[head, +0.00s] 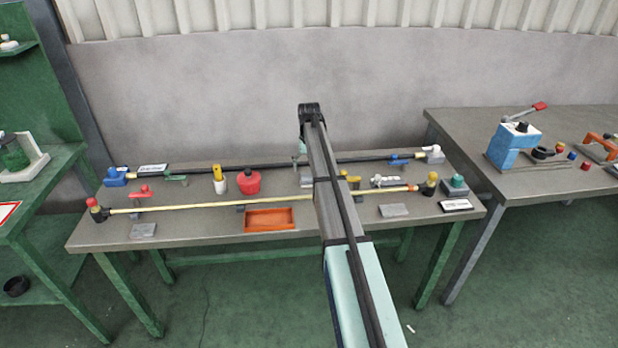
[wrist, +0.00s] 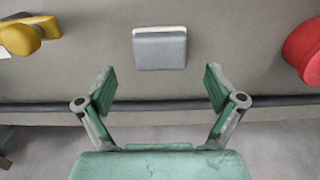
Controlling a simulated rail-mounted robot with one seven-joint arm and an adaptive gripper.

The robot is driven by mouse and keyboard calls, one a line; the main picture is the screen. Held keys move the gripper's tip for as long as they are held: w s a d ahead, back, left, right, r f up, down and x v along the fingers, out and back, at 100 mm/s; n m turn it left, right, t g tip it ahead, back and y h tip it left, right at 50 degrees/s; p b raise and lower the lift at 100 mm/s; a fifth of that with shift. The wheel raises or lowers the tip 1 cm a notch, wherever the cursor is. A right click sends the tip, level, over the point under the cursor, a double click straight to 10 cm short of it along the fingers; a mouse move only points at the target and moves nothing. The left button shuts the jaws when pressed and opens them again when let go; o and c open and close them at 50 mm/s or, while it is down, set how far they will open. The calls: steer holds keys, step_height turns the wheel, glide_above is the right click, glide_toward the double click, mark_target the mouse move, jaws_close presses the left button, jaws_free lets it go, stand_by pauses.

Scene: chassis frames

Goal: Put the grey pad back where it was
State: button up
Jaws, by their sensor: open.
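A grey pad (wrist: 160,50) with a pale strip along one edge lies on the table in the wrist view, ahead of my gripper and centred between its fingers. My gripper (wrist: 160,82) is open and empty, with green finger pads set wide apart. The pad does not touch the fingers. In the head view a grey pad (head: 306,181) shows partly beside my arm, which hides some of it. Two other grey pads lie near the table front, one at the left (head: 143,230) and one at the right (head: 393,211). Which one the task means, I cannot tell.
A red pot (head: 248,182) and a yellow part (head: 352,182) flank the middle pad. A dark rod (head: 240,167) runs along the back and a pale yellow rod (head: 200,206) across the front. An orange tray (head: 270,228) sits at the front edge.

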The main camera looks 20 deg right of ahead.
mark_target(309, 176)
step_height(309, 176, up, 7)
steer(key=b, duration=0.1)
